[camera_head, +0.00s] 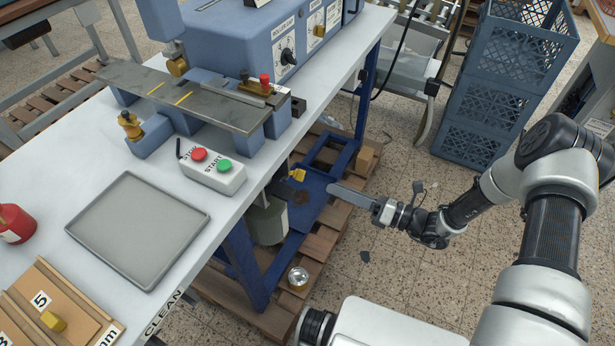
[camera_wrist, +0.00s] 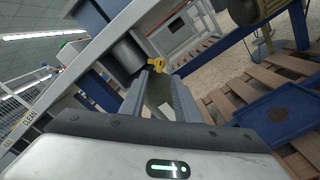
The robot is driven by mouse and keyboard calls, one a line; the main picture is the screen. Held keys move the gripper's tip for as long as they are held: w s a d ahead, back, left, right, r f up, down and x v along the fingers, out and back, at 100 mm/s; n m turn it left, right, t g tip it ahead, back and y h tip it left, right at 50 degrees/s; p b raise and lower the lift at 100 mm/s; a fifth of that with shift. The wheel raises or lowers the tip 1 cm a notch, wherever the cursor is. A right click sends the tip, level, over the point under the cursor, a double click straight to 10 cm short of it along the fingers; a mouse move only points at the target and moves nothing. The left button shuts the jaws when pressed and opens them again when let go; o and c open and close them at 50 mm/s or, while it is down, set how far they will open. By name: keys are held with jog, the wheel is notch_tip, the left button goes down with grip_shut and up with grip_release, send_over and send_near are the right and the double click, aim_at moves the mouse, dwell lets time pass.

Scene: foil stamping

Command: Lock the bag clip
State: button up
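The yellow part that looks like the bag clip (camera_head: 298,174) is under the bench, above a grey-green bag or container (camera_head: 268,222). In the wrist view the yellow clip (camera_wrist: 156,65) shows just beyond the fingertips, roughly centred between them. Whether its lever is locked is too small to tell. My gripper (camera_head: 332,189) is right of the clip in the head view and apart from it, pointing under the bench. In the wrist view my gripper (camera_wrist: 158,77) has its two grey fingers apart with nothing held. The grey-green surface shows through the gap.
The white bench (camera_head: 195,265) overhangs the clip, with a blue leg (camera_head: 247,262) close by. A blue tray (camera_head: 312,205) lies on a wooden pallet (camera_head: 255,312). A metal tin (camera_head: 298,277) is nearby. The floor right of the pallet is mostly clear.

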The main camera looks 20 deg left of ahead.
aim_at(304, 176)
jog(key=a, duration=0.6)
jog(key=w+a, duration=0.1)
jog(key=a, duration=0.2)
jog(key=shift+a, duration=0.4)
jog(key=shift+c, duration=0.2)
grip_shut()
